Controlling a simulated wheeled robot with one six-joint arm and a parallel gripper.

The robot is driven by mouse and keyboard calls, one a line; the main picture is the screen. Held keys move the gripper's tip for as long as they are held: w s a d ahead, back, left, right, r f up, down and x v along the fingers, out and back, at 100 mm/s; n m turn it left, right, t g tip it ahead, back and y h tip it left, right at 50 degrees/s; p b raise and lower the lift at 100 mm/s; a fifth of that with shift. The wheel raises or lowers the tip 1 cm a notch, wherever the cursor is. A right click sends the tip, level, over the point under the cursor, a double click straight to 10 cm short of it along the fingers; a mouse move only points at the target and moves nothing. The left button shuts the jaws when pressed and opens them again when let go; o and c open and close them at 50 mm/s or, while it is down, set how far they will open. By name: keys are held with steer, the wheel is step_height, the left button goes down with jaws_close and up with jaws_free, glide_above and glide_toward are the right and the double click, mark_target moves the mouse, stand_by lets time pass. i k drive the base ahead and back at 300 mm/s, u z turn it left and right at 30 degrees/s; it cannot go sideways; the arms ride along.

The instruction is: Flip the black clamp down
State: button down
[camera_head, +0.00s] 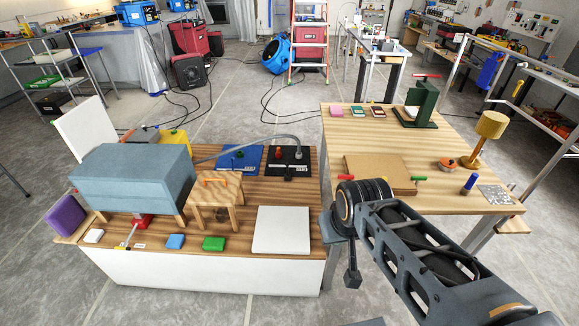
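I cannot clearly tell which thing is the black clamp. A dark green, nearly black upright press-like device (420,102) with a red handle on top stands at the back of the right table. A black plate (289,168) with a grey fitting and hose lies at the back right of the left bench. My arm reaches in from the lower right, and my gripper (352,278) hangs down over the gap between the two tables, apart from both devices. It is small and dark here, so its fingers cannot be made out.
The left bench (200,272) holds a large blue-grey box (132,178), a small wooden stand (214,200), a white panel (282,230) and a blue plate (240,158). The right table (345,135) holds a brown board (378,173) and a yellow mallet-like thing (490,125).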

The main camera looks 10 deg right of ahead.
mark_target(287, 165)
steer(key=i, duration=0.85)
